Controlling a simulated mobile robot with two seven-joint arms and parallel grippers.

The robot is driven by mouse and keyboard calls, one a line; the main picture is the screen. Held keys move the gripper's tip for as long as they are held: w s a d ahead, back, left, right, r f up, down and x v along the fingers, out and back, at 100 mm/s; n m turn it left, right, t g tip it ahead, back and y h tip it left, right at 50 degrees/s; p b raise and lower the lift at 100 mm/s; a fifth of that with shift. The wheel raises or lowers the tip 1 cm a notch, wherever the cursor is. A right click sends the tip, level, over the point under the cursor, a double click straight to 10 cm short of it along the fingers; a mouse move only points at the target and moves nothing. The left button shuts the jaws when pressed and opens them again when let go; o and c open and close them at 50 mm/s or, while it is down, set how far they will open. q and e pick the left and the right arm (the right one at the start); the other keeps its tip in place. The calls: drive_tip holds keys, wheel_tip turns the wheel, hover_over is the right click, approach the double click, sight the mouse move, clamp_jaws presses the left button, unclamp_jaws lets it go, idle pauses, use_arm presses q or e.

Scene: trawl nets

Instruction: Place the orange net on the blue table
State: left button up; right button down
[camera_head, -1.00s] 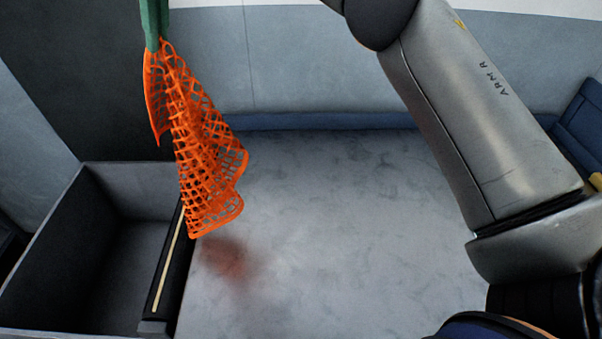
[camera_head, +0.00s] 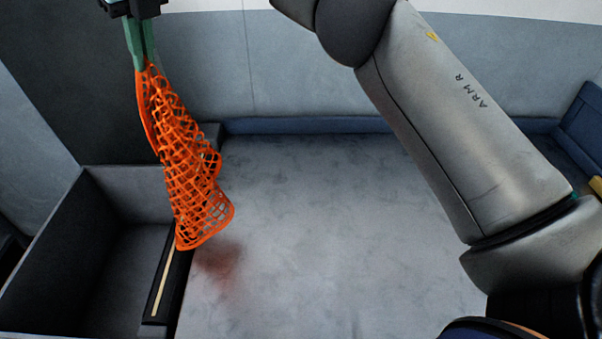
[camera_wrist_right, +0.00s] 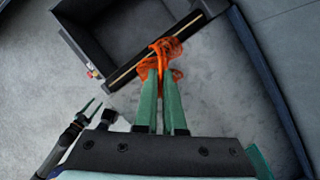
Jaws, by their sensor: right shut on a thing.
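My right gripper (camera_head: 140,45) is shut on the orange net (camera_head: 195,195), near its top end. The net hangs down from the fingers in folds, its lower end beside the inner wall of a dark grey bin. In the right wrist view the net (camera_wrist_right: 165,47) shows bunched at the tips of the green fingers. My left gripper (camera_wrist_right: 93,108) shows small at the lower left of that view, its fingers apart and empty. I cannot pick out a clearly blue table; a grey-blue surface (camera_head: 340,220) lies below and to the right of the net.
The dark grey open bin (camera_head: 60,235) is at the left and looks empty. A dark blue strip (camera_head: 320,125) runs along the back wall. A dark blue object (camera_head: 582,115) stands at the right edge. The grey surface in the middle is clear.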

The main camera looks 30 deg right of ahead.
drive_tip(key=s+d+f, duration=0.8)
drive_tip(key=d+f, duration=0.5)
drive_tip(key=s+d+f, duration=0.8)
drive_tip(key=d+f, duration=0.6)
drive_tip(key=s+d+f, duration=0.8)
drive_tip(key=d+f, duration=0.5)
drive_tip(key=f, duration=0.1)
drive_tip(key=shift+d, duration=0.25)
drive_tip(key=shift+w, duration=0.1)
drive_tip(key=c, duration=0.6)
unclamp_jaws()
drive_tip(key=shift+r, duration=0.15)
